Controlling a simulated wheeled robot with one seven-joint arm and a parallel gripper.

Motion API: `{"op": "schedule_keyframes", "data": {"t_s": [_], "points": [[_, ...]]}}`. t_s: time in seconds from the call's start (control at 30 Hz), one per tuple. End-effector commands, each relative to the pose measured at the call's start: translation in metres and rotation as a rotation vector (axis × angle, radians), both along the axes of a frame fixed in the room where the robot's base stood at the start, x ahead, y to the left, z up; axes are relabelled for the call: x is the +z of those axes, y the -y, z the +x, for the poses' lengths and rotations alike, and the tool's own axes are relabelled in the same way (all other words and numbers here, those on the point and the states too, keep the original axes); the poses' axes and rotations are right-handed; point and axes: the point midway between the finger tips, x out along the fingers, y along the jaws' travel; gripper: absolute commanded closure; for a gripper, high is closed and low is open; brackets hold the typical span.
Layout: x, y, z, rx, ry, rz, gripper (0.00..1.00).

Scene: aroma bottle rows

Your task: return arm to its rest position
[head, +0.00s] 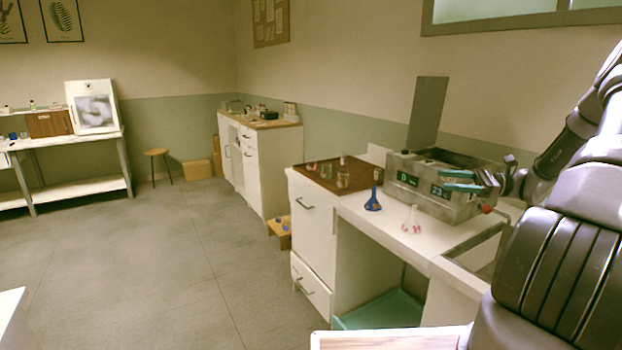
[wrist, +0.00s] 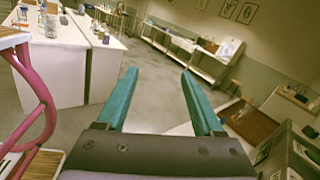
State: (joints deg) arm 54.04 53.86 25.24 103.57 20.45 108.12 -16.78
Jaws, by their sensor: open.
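My gripper (head: 460,180) shows in the head view at the right, with its teal fingers in front of and above the grey metal box (head: 462,207) on the white counter. My arm reaches in from the right edge. In the wrist view my gripper (wrist: 158,72) has its two teal fingers spread wide apart. Nothing is between them, and the open floor of the room shows past the tips. Whether the gripper touches the box cannot be told.
A blue flask (head: 373,201) and a clear flask with pink contents (head: 411,222) stand on the counter (head: 385,228) beside the box. Several small glass vessels stand on a brown top (head: 318,178). A pink curved rail (wrist: 42,95) is at left in the wrist view.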

Motion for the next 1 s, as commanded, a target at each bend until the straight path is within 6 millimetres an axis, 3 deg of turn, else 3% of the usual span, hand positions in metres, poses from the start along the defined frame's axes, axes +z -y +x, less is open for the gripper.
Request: {"op": "schedule_keyframes", "data": {"t_s": [0.1, 0.4, 0.7, 1.0], "points": [[0.023, -0.038, -0.015, 0.114, 0.037, -0.204, 0.31], [0.07, -0.098, -0.066, 0.319, 0.187, -0.671, 0.31], [0.12, -0.13, -0.123, 0.426, 0.432, -1.082, 0.31], [0.17, -0.143, -0.183, 0.422, 0.757, -1.408, 0.31]]}}
